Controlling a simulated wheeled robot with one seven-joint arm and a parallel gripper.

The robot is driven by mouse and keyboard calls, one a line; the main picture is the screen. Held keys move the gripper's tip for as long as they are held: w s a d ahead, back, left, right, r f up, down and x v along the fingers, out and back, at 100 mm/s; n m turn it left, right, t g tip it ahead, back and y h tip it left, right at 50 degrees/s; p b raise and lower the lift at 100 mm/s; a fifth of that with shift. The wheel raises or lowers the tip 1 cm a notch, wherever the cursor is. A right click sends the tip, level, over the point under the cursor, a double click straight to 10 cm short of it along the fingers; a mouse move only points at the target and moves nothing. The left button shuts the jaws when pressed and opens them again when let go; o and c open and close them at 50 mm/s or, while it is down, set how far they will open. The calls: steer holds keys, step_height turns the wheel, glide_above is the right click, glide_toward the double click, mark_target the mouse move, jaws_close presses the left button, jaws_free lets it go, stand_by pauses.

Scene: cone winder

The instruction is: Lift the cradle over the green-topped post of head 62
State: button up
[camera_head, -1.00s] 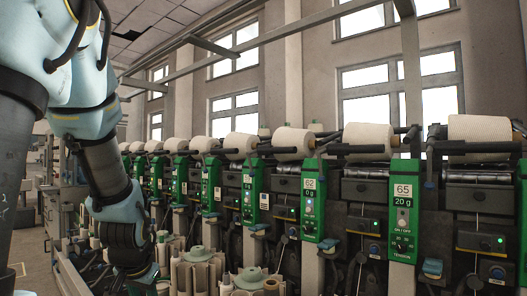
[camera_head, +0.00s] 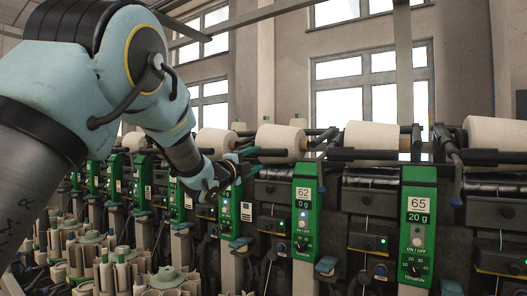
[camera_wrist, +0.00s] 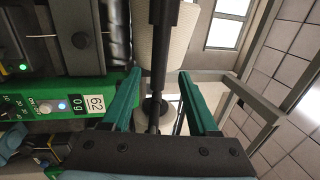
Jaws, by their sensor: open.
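The green post of head 62 (camera_head: 303,212) stands right of my gripper (camera_head: 243,160) in the head view. Its "62" label and "0 g" display also face the wrist view (camera_wrist: 85,104), at left. The cradle's black bar (camera_wrist: 164,50) runs beside a white yarn cone (camera_wrist: 146,42) in the wrist view; a round black knob (camera_wrist: 155,106) shows near its end. My gripper (camera_wrist: 159,76) is open, its two green fingers on either side of the bar, with gaps showing. In the head view the cone (camera_head: 280,142) lies behind the post.
The post of head 65 (camera_head: 417,225) and its cone (camera_head: 371,140) stand to the right. More green posts and cones run off to the left. Bobbins and pegs (camera_head: 170,279) crowd the lower left. Windows and a wall lie behind.

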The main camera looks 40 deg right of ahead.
mark_target(268, 154)
steer(key=p+x, duration=0.4)
steer(key=x, duration=0.5)
steer(key=shift+d, duration=0.15)
jaws_close()
stand_by(1.1)
